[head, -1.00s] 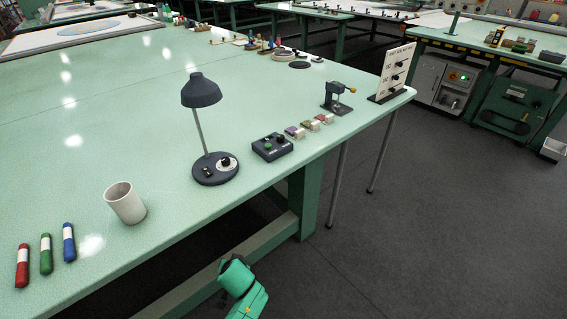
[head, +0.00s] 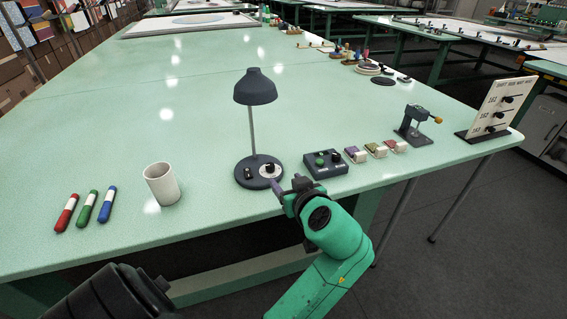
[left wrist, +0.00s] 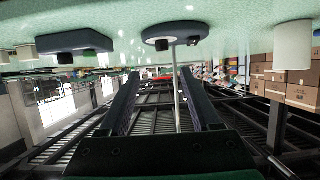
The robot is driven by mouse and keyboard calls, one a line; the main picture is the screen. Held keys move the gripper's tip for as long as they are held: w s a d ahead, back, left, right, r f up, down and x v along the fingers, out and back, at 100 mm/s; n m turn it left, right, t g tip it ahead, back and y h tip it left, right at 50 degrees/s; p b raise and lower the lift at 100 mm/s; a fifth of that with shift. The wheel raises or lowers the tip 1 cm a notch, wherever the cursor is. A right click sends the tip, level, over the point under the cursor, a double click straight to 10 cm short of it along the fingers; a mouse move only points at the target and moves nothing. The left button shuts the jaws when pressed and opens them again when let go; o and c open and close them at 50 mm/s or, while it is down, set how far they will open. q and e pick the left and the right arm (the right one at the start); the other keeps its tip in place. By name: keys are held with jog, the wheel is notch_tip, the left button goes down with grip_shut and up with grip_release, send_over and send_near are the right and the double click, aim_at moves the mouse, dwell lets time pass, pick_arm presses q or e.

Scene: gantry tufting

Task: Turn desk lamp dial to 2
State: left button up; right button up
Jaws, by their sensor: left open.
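The dark desk lamp (head: 255,88) stands upright near the table's front edge. Its round base carries a white dial (head: 268,170) with a dark knob on the right and a small dark control (head: 248,173) on the left. The dial's number setting is too small to read. My left gripper (head: 287,187) is open and empty, just in front and to the right of the dial, apart from it as far as I can tell. In the left wrist view the picture is upside down; the lamp base (left wrist: 178,30) lies beyond the two spread fingers (left wrist: 157,85).
A dark control box (head: 325,163) with a green button sits close right of the lamp. Small coloured blocks (head: 375,150), a clamp-like device (head: 415,125) and a switch panel (head: 497,105) stand further right. A white cup (head: 161,184) and three markers (head: 87,208) are at left.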

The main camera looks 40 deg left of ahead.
aim_at(271, 166)
pick_arm(q)
jog(key=x, duration=0.4)
jog(key=shift+a+r+p, duration=0.1)
jog(key=shift+a+p, duration=0.2)
jog(key=shift+a, duration=0.25)
jog(key=x, duration=0.8)
jog(key=shift+w+a+f, duration=0.1)
jog(key=shift+w+f, duration=0.15)
jog(key=shift+f, duration=0.05)
pick_arm(e)
jog(key=shift+s+d+r, duration=0.3)
jog(key=shift+s+r, duration=0.2)
jog(key=shift+s, duration=0.25)
pick_arm(q)
grip_shut()
